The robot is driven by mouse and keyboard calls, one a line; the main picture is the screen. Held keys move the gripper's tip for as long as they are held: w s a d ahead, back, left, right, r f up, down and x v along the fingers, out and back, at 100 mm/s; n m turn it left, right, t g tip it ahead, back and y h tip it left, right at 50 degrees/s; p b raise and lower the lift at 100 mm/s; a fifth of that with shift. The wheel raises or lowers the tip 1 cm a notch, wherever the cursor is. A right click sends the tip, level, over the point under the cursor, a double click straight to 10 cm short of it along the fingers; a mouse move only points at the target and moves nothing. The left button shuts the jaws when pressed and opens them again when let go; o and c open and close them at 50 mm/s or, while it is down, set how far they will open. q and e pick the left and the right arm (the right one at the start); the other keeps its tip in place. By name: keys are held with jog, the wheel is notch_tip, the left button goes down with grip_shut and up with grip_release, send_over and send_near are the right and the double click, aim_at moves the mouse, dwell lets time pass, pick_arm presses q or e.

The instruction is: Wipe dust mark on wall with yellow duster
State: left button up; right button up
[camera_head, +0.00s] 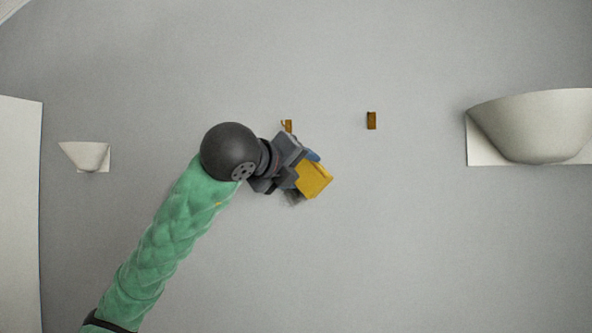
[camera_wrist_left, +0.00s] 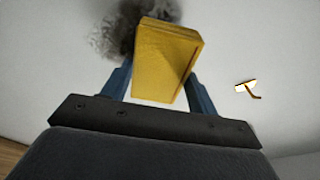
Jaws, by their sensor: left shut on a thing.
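The yellow duster (camera_head: 314,179) is a block held in my left gripper (camera_head: 306,168), in front of the grey wall (camera_head: 420,230). In the left wrist view the duster (camera_wrist_left: 165,62) sits between the two blue fingers of the left gripper (camera_wrist_left: 160,88), which is shut on it. The dark, smudgy dust mark (camera_wrist_left: 120,32) is on the wall beside and behind the duster's upper left. In the head view a bit of the mark (camera_head: 292,198) shows just below the gripper, the rest hidden. I cannot tell whether the duster touches the wall. My right gripper is not in view.
Two small brown hooks are on the wall, one (camera_head: 371,120) right of the gripper and one (camera_head: 287,125) just above it. White wall fixtures stand out at the left (camera_head: 85,155) and right (camera_head: 535,125).

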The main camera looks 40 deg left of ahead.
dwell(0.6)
pick_arm(q)
jog(key=shift+x, duration=1)
jog(key=shift+a+r, duration=0.1)
jog(key=shift+a, duration=0.05)
